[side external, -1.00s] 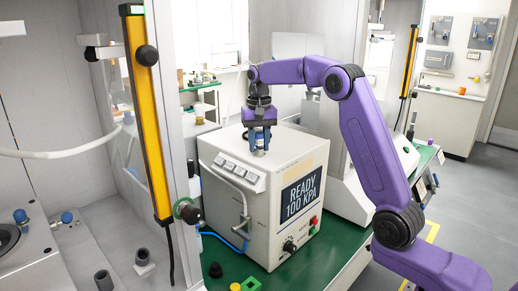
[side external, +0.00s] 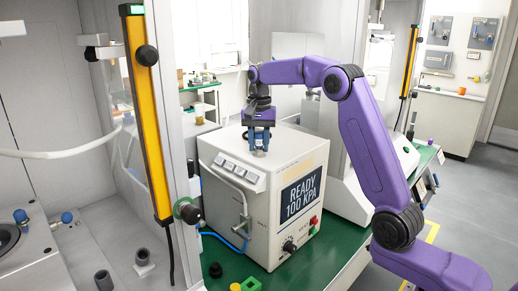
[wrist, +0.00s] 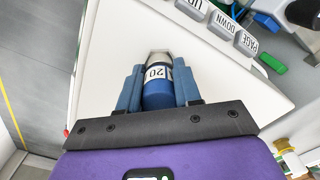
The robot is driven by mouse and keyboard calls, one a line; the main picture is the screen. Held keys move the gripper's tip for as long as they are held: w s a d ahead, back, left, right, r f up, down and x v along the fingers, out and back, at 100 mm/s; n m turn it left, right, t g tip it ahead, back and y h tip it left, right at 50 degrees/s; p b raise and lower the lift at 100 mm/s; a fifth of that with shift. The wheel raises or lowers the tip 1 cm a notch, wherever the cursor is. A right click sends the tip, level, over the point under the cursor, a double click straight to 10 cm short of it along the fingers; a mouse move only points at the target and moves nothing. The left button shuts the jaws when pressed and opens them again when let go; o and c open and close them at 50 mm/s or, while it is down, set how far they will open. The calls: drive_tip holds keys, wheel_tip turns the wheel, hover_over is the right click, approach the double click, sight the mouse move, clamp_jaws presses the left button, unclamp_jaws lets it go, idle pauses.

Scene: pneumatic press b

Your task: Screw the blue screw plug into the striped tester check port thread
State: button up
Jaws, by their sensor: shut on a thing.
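My gripper (side external: 261,150) points down over the top of the white tester box (side external: 235,210), toward its back. Its blue fingers (wrist: 157,85) are shut on the blue screw plug (wrist: 157,102), which carries a white label reading 20. In the wrist view the plug sits between both fingers. A metallic piece (wrist: 157,58) shows at the plug's far end, at the box top. It looks like the check port, but its thread is hidden, and I cannot tell how deep the plug sits. In the side view the fingers mostly cover the plug.
The tester's display (side external: 301,195) reads READY 100 KPA. Labelled keys (wrist: 222,24) and a bent pipe (side external: 232,178) are on its front side. A yellow light bar (side external: 147,120) stands at left. Small black, yellow and green parts (side external: 251,284) lie on the green bench in front.

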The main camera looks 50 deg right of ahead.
idle(0.3)
drive_tip(key=shift+m, duration=0.9)
drive_tip(key=o, duration=0.6)
drive_tip(key=shift+o, duration=0.2)
drive_tip(key=shift+n, duration=0.9)
drive_tip(key=shift+n, duration=0.8)
